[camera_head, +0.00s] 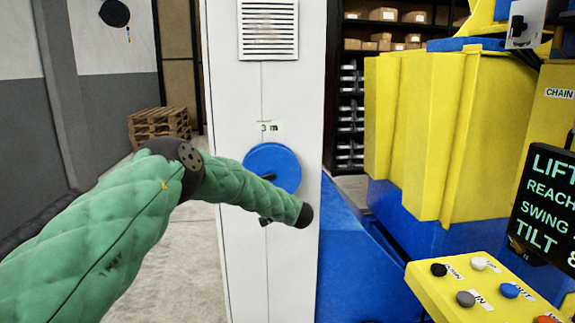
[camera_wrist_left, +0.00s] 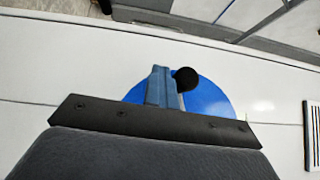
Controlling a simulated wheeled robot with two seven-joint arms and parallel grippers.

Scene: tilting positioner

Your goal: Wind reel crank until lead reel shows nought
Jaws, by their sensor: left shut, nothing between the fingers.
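The lead reel is a blue disc (camera_head: 272,166) on the front of a white cabinet (camera_head: 236,130). A small label above it (camera_head: 268,127) reads 3 m. My left arm, in a green sleeve, crosses in front of the reel and hides its lower part. In the left wrist view the blue disc (camera_wrist_left: 212,98) lies behind my left gripper (camera_wrist_left: 158,76), which is shut and empty. The crank's round black knob (camera_wrist_left: 187,78) is right beside the fingertips; I cannot tell whether they touch. My right gripper is in neither view.
A yellow and blue machine (camera_head: 440,130) stands to the right. A yellow button panel (camera_head: 480,285) and a black sign (camera_head: 545,205) are at the lower right. Wooden pallets (camera_head: 160,127) lie at the back left. A vent (camera_head: 268,29) is above the reel.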

